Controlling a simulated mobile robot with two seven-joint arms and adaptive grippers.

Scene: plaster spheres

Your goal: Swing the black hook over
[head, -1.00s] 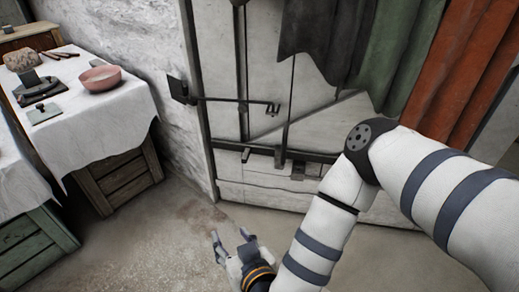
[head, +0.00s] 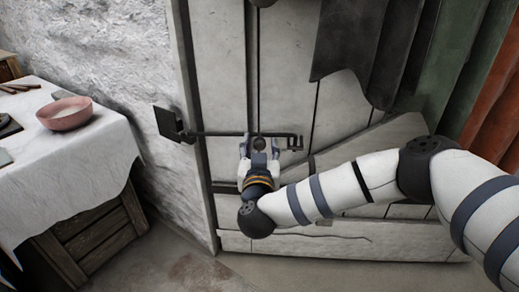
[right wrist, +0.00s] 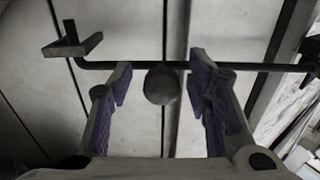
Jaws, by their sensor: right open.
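The black hook (head: 218,133) is a thin bar that runs level from a dark plate (head: 168,122) on the wall across to the pale plank door (head: 225,75). Its bent end (head: 296,142) lies by a small bracket on the door. In the right wrist view the bar (right wrist: 235,66) crosses just beyond the fingertips, and a round dark knob (right wrist: 162,87) shows between the fingers. My right gripper (head: 259,146) is open at the middle of the bar, its fingers on either side of the knob. Contact cannot be told. My left gripper is not in view.
A table with a white cloth (head: 75,165) stands at the left with a pink bowl (head: 64,113) on it and a wooden crate (head: 95,235) below. Dark, green and red cloths (head: 365,45) hang at the upper right. Bare floor lies in front of the door.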

